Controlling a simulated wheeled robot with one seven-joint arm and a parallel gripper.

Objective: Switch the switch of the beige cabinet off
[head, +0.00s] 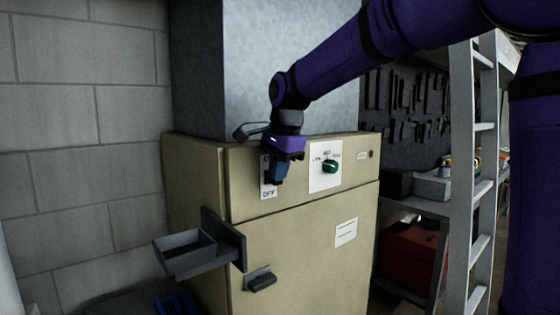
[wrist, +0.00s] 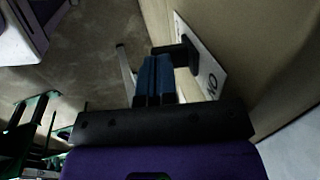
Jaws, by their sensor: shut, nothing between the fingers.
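The beige cabinet (head: 215,185) stands against the block wall. On its upper front is a white switch plate (head: 269,193) marked OFF at the bottom; my gripper hides much of it. In the wrist view the plate (wrist: 205,68) shows the ON lettering, and the dark switch lever (wrist: 180,54) sticks out from it. My gripper (head: 278,177) points down in front of the plate. Its blue fingers (wrist: 155,75) are shut with nothing between them, right beside the lever on the ON side. I cannot tell whether they touch it or which position the lever is in.
A green knob (head: 330,166) on a white plate sits just right of the switch. A grey open tray (head: 190,252) juts from the cabinet's left front, near a dark door handle (head: 261,280). A ladder (head: 470,200) and shelves stand at the right.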

